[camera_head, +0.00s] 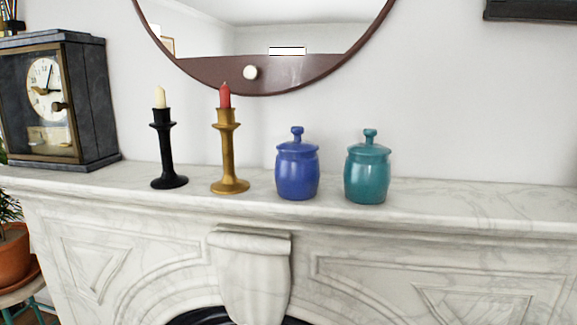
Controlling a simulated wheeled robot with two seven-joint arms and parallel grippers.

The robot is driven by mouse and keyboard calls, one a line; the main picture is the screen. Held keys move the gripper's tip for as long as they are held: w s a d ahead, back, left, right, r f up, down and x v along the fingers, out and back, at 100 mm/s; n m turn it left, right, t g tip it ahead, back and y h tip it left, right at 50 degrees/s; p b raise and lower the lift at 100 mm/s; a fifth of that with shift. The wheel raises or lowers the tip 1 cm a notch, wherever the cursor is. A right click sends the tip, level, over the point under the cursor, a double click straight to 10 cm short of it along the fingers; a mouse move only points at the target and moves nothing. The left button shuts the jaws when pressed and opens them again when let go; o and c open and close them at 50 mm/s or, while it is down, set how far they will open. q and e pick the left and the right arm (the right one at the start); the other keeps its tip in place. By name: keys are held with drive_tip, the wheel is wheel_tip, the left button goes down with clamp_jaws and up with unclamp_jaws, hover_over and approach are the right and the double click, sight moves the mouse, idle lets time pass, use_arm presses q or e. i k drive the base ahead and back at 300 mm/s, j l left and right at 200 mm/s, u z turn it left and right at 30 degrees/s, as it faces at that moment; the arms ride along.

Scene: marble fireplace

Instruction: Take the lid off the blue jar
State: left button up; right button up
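The blue jar (297,178) stands upright on the marble mantel, right of the gold candlestick. Its blue lid (297,147), with a round knob on top, sits on the jar's mouth. A teal jar (367,180) of the same shape stands a short way to its right, with its own teal lid (369,148) on. The two jars are apart. Neither of my grippers shows in the head view, and nothing touches the blue jar.
The marble mantel (470,205) is clear right of the teal jar. A gold candlestick (228,155) with a red candle and a black candlestick (165,150) with a cream candle stand left. A clock (60,100) stands far left. A round mirror (200,68) hangs behind.

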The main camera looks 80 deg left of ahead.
sight(297, 145)
drive_tip(key=u, duration=2.4)
